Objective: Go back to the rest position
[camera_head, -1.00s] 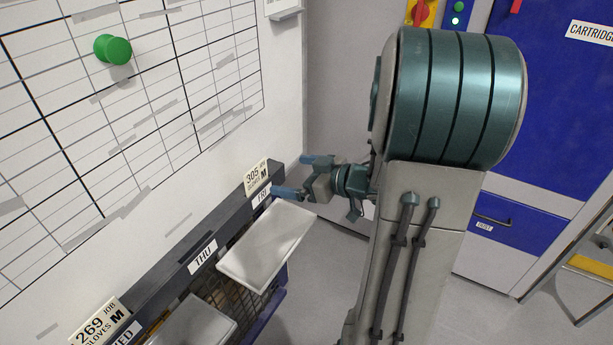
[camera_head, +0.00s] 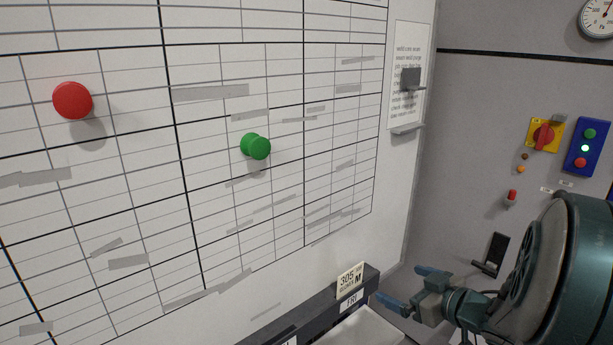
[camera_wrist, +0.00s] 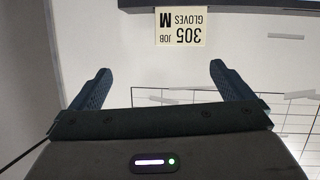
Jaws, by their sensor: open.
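My gripper (camera_head: 405,288) is in the lower right of the head view, with its two blue fingers apart and nothing between them. It is just right of the job card (camera_head: 350,280), which reads 305 gloves M and stands on the dark rail above the FRI label. In the wrist view the two dark fingers of my gripper (camera_wrist: 160,85) are spread and empty. The same card shows upside down beyond them at the top. My arm's large teal joint fills the lower right corner of the head view.
A gridded whiteboard (camera_head: 215,215) with a red magnet (camera_head: 73,100) and a green magnet (camera_head: 256,146) covers the left. A pale tray (camera_head: 365,328) juts out below the rail. A grey wall with a yellow-backed red switch (camera_head: 543,135) and a blue button box (camera_head: 587,146) stands behind.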

